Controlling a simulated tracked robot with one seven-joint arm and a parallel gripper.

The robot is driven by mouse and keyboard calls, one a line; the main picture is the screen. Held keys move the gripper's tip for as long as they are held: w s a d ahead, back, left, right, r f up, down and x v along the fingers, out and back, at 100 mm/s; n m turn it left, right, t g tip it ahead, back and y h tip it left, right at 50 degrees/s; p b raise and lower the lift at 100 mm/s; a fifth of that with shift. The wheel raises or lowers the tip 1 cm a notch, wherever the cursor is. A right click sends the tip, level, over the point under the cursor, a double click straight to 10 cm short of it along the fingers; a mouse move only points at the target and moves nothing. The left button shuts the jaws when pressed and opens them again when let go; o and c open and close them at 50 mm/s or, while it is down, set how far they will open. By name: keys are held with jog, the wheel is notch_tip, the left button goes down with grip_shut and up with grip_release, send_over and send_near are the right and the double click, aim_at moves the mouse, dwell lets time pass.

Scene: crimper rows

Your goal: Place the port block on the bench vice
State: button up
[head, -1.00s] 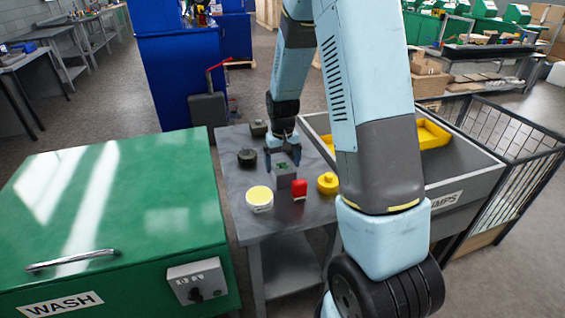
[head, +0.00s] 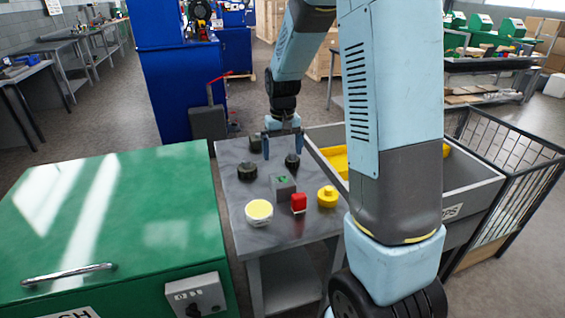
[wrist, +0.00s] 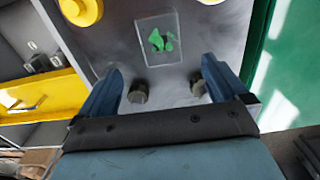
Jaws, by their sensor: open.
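The likely port block (head: 284,189) is a small grey block with a green patch on top, standing on the grey bench among several small parts. In the wrist view the same block (wrist: 150,27) shows from above, beyond my fingertips. My gripper (head: 281,152) is open and empty, above the back of the bench and behind the block, apart from it. Its two blue fingers (wrist: 155,85) point toward the bench, with two dark knobs beneath or between them. I cannot make out a bench vice for certain in either view.
Next to the block are a red part (head: 299,203), a yellow knob (head: 328,197) and a pale yellow round part (head: 259,212). A dark knob (head: 247,172) stands behind. A green wash cabinet (head: 110,225) is left; a grey bin with yellow trays and a wire cage (head: 500,190) are right.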

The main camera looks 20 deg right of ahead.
jog(key=s+r+t, duration=0.3)
jog(key=s+r, duration=0.9)
jog(key=r, duration=0.3)
jog(key=s+r+t, duration=0.3)
jog(key=s+r, duration=0.1)
jog(key=s, duration=1.1)
jog(key=g, duration=0.6)
send_over(282, 179)
jog(key=f, duration=2.4)
jog(key=shift+s+d, duration=0.1)
jog(key=shift+d, duration=0.15)
jog(key=shift+a+f, duration=0.2)
jog(key=shift+f, duration=2.4)
jog(key=shift+c, duration=0.5)
